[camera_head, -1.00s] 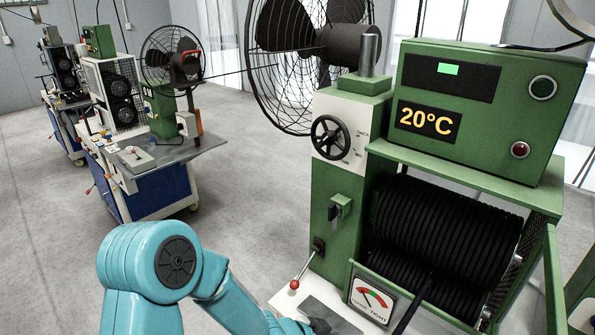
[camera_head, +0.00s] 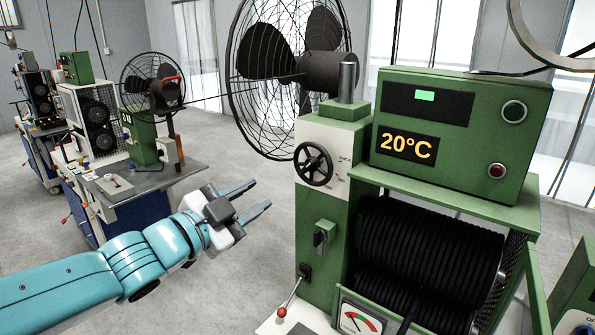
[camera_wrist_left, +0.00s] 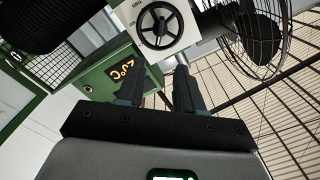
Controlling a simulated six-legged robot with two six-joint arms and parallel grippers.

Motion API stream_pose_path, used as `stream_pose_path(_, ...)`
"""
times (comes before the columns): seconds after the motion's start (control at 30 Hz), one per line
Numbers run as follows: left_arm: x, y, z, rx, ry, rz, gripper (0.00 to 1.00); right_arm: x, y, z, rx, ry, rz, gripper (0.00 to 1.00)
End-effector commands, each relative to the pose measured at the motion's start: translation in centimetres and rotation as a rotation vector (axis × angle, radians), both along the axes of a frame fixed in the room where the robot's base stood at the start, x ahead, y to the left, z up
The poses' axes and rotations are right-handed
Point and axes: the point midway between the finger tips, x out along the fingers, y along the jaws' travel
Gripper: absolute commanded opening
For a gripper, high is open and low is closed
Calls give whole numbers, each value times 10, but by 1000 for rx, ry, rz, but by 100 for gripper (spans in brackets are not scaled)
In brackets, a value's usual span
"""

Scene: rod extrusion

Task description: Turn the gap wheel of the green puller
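The green puller (camera_head: 325,225) stands at the right of the head view. Its gap wheel (camera_head: 313,164), a black spoked handwheel, sits on the white plate at the upper left of the machine. My left gripper (camera_head: 262,197) points right, to the left of and below the wheel, apart from it. Its two fingers are spread with nothing between them. In the left wrist view, the wheel (camera_wrist_left: 160,26) shows beyond the open fingers (camera_wrist_left: 157,85), at the top. My right gripper is not in view.
A wire-caged fan (camera_head: 290,75) stands behind the puller. The green control box (camera_head: 460,135) reads 20°C. A red-knobbed lever (camera_head: 282,312) and a black-handled switch (camera_head: 322,236) are below the wheel. Another workbench (camera_head: 150,180) stands at the left. Open floor lies between.

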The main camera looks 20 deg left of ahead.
Motion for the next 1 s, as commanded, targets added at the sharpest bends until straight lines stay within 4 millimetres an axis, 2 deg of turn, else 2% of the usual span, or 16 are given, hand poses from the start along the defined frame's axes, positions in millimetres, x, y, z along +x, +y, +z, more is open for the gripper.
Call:
stream_pose_path(0.3,73,-27,0,-1,5,0,36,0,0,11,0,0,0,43)
stream_pose_path(0.5,110,-39,0,-1,4,3,36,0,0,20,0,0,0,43)
stream_pose_path(0.7,128,-45,0,0,3,3,36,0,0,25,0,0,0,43)
stream_pose_path(1.0,131,-46,-1,0,2,4,36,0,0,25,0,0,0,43)
